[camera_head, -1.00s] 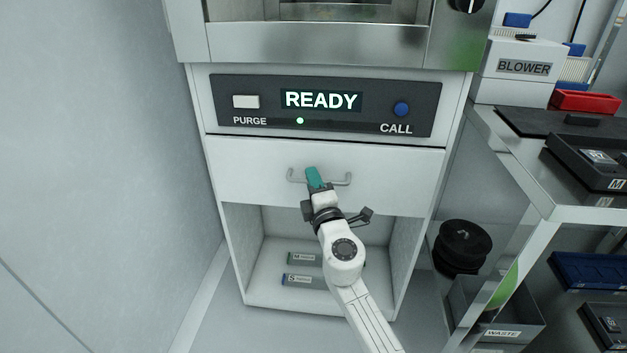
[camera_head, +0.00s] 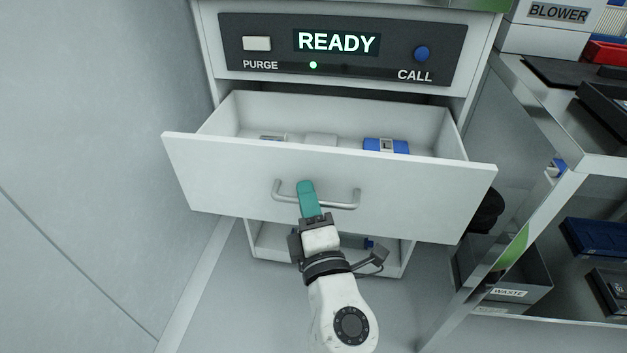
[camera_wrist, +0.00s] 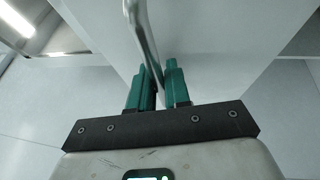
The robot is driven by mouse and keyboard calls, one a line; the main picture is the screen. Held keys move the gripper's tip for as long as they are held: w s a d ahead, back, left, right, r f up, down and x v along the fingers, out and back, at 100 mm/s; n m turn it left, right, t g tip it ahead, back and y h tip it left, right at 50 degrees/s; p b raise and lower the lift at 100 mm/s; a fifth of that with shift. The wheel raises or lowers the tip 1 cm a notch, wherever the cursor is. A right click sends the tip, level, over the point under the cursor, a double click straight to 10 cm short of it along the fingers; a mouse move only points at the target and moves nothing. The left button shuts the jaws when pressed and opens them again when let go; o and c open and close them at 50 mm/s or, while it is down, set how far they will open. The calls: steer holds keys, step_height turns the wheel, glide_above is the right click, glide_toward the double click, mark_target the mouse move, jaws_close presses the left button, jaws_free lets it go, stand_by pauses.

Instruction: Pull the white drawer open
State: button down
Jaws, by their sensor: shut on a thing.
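The white drawer (camera_head: 410,190) is pulled well out of the cabinet, and its inside shows from above. Its grey bar handle (camera_head: 346,205) is on the front panel; it also shows in the wrist view (camera_wrist: 147,38). My gripper (camera_head: 306,190) is at the left-middle part of the handle, its teal fingers shut on the bar. In the wrist view my gripper (camera_wrist: 155,82) has one finger on each side of the bar. A blue item (camera_head: 386,146) and pale items lie in the drawer, partly hidden by its front.
The panel (camera_head: 345,52) above the drawer reads READY. A metal shelf frame (camera_head: 560,190) stands close at the right, with a grey WASTE bin (camera_head: 505,280) low down. A plain wall is at the left. The floor in front is open.

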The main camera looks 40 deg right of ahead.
steer(key=shift+s+a+f, duration=0.1)
steer(key=shift+s+a, duration=0.9)
steer(key=shift+a, duration=0.25)
steer(key=c, duration=1.4)
jaws_free()
steer(key=shift+c, duration=0.2)
steer(key=b+v, duration=0.1)
steer(key=v, duration=0.9)
steer(key=shift+s+a, duration=0.2)
steer(key=shift+s, duration=0.15)
steer(key=shift+f, duration=0.1)
